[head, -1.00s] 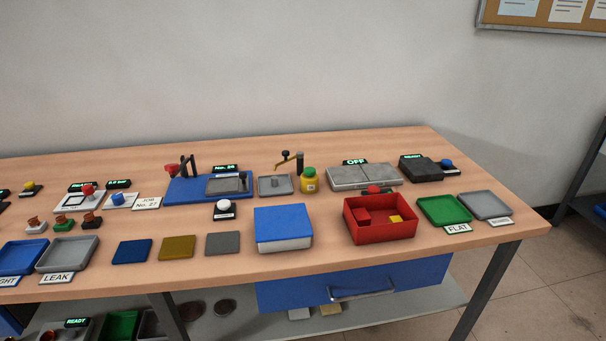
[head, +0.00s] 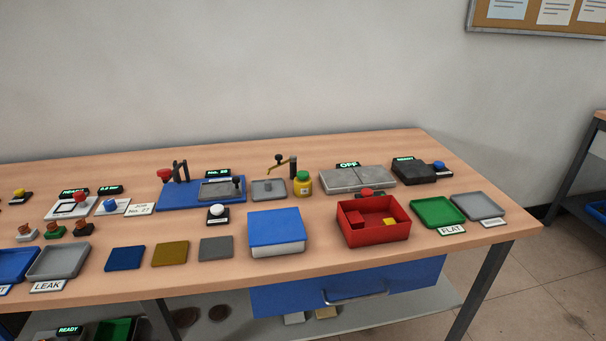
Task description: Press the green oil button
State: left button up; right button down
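A small yellow container with a green top (head: 302,183) stands upright at the back middle of the wooden table; the green top is the round green part I see nearest to a button. A grey tray with a brass-coloured spout or lever (head: 282,165) above it is just to its left. The grey heater-like slab (head: 357,178) with an "OFF" display is to its right. Neither of my grippers is in view, and nothing touches the green top.
A blue box (head: 276,230) and a red bin (head: 374,226) with small parts stand in front. A white button (head: 216,211) on a dark base is left of the blue box. Green (head: 437,210) and grey (head: 477,205) trays lie at the right. Table edges are clear.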

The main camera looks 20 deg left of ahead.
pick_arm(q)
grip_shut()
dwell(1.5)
